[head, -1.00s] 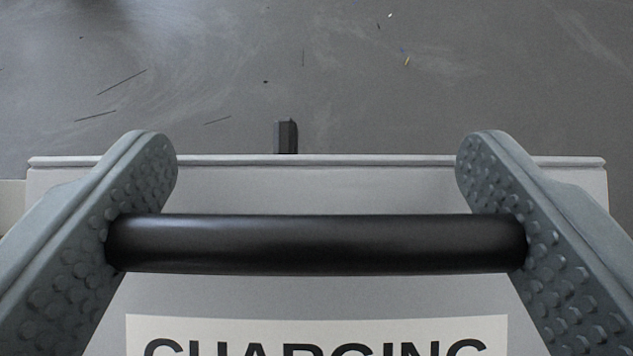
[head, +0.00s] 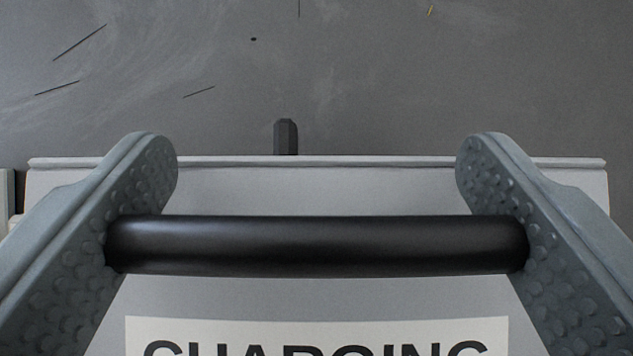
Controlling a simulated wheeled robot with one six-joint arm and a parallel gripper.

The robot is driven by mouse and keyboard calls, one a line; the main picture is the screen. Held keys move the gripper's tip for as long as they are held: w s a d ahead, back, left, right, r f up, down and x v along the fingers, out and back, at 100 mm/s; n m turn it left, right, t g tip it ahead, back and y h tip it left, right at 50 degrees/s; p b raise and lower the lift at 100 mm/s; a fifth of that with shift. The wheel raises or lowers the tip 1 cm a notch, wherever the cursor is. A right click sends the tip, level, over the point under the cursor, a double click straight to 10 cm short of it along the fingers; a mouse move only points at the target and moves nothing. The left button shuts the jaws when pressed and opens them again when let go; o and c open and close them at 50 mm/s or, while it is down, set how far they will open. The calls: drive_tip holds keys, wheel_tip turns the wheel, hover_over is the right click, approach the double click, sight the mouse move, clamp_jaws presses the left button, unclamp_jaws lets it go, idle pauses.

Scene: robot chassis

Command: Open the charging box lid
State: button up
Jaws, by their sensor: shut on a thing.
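The charging box lid (head: 318,188) is a light grey panel across the lower half of the head view. A white label (head: 316,330) with the cut-off word "CHARGING" is on it. A black bar handle (head: 316,245) runs left to right in front of the lid. My gripper (head: 317,190) has one grey studded finger at each end of the handle and is shut on it, end to end. The lower part of the lid and the rest of the box are out of the frame.
A small dark peg (head: 286,137) stands up at the middle of the lid's far edge. Beyond that edge is a scuffed dark grey floor (head: 350,80) with no obstacle in view. A pale edge with a dark gap shows at the far left.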

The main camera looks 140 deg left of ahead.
drive_tip(key=shift+f, duration=0.2)
drive_tip(key=o, duration=1.3)
drive_tip(key=shift+r, duration=0.1)
drive_tip(key=v, duration=1.7)
drive_tip(key=shift+r, duration=0.2)
